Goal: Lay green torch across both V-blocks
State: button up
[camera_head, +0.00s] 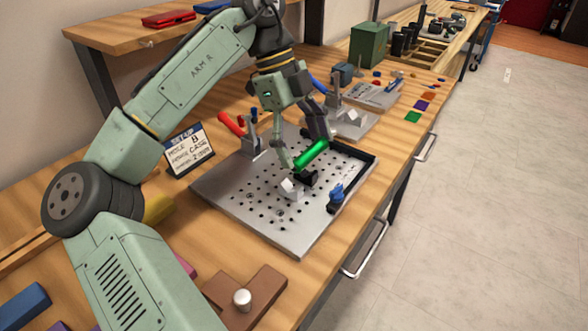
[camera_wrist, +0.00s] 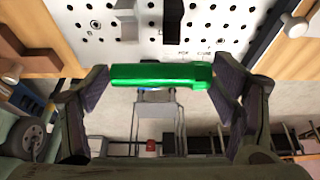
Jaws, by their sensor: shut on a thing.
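The green torch (camera_head: 312,154) is in my gripper (camera_head: 303,153), above the perforated metal plate. In the wrist view the torch (camera_wrist: 160,76) lies sideways between the two fingers of my gripper (camera_wrist: 162,80), with a finger at each end. A pale grey block (camera_head: 290,188) and a black block (camera_head: 307,179) stand close together on the plate and look like the V-blocks. In the wrist view a grey block (camera_wrist: 125,22) and a black block (camera_wrist: 172,20) show beyond the torch, apart from it. Their grooves are hard to make out.
The perforated plate (camera_head: 240,198) has a black raised edge (camera_head: 362,160) at its far right. A blue item (camera_head: 337,194) stands near its right side. A sign (camera_head: 189,149) and red-handled tool (camera_head: 231,124) stand at the left. A brown block with a metal knob (camera_head: 242,298) lies in front.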

jog(key=f+b, duration=0.1)
jog(key=a+f+b, duration=0.1)
jog(key=b, duration=0.1)
jog(key=f+b, duration=0.1)
jog(key=b, duration=0.1)
jog(key=shift+s+a+f, duration=0.1)
jog(key=shift+a+f, duration=0.2)
jog(key=shift+a, duration=0.05)
jog(key=shift+f, duration=0.45)
jog(key=o, duration=1.2)
jog(key=shift+r, duration=0.1)
jog(key=shift+r, duration=0.25)
jog(key=p+v, duration=0.3)
jog(key=v, duration=0.9)
jog(key=shift+d+r+p, duration=0.1)
jog(key=shift+r+p, duration=0.1)
jog(key=shift+p, duration=0.1)
